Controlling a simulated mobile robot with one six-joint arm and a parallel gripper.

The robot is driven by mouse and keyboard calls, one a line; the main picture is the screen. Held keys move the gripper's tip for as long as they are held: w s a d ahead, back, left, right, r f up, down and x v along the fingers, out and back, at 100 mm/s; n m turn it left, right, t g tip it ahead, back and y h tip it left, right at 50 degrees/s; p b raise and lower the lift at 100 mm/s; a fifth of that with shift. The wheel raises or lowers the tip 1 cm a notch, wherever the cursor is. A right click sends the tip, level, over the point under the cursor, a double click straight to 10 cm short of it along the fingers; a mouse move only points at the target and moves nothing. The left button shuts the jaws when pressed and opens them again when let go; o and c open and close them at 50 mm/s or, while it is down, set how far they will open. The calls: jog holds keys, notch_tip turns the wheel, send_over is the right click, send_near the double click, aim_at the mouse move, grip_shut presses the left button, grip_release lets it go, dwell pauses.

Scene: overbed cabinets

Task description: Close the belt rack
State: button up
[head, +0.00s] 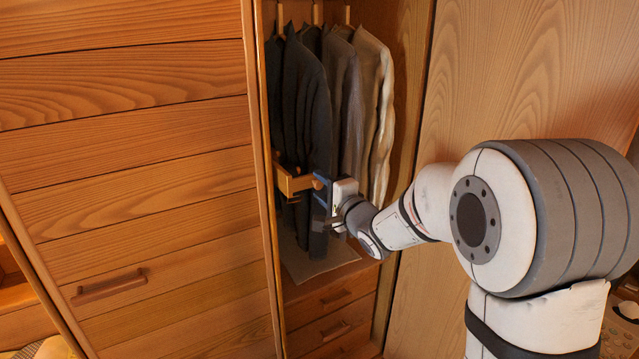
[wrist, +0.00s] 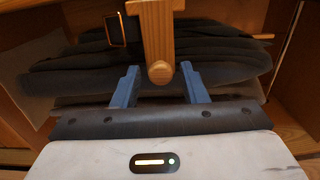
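The belt rack (head: 297,183) is a light wooden bar that sticks out at the left side of the open wardrobe compartment, in front of the dark clothes. In the wrist view, the rack (wrist: 153,35) comes down from the top centre and ends in a round wooden knob (wrist: 160,73). My gripper (head: 322,192) is at the rack's right end. In the wrist view, the two blue fingers of my gripper (wrist: 159,69) are apart, one on each side of the knob, with visible gaps. A belt with a metal buckle (wrist: 115,30) shows beside the rack.
Several garments (head: 335,95) hang in the compartment close behind my gripper. Drawers (head: 335,315) are below them. A wooden slatted door (head: 150,150) with a handle (head: 108,286) stands to the left, and a plain wood panel (head: 510,75) to the right.

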jog(key=shift+x, duration=0.95)
jog(key=shift+c, duration=0.3)
grip_shut()
